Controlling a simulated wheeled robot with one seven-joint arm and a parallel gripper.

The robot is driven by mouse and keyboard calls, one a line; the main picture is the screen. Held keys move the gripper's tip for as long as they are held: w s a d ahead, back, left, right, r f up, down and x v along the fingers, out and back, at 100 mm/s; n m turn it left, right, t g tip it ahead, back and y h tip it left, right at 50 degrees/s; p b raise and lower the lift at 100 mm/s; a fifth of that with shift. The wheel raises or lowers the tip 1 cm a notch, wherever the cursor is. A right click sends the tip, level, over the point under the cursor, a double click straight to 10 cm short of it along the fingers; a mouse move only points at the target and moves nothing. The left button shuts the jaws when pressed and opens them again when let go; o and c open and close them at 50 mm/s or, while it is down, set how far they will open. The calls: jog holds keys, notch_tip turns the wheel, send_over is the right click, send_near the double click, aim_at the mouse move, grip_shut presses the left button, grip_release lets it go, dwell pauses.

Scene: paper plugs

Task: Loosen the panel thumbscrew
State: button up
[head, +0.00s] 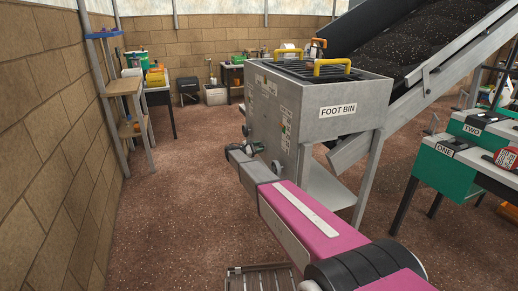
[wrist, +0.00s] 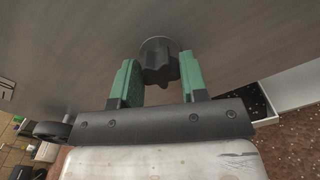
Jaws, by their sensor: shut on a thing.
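The panel thumbscrew (wrist: 157,48) is a dark, lobed knob on a grey metal face in the wrist view. My gripper (wrist: 159,66) has green fingers, one on each side of the knob, and is shut on it. The far part of the knob shows beyond the fingertips. In the head view my gripper (head: 257,149) is at the left side of the grey foot bin (head: 345,105). It is small there, and its grip on the knob is hard to make out.
A conveyor (head: 420,60) rises behind the bin to the right. A brick wall (head: 45,130) runs along the left, with open floor (head: 180,200) between.

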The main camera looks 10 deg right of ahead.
jog(key=n, duration=0.8)
jog(key=o, duration=0.9)
jog(key=shift+a, duration=0.15)
jog(key=v, duration=0.3)
jog(key=shift+s+a, duration=0.1)
jog(key=shift+a, duration=0.2)
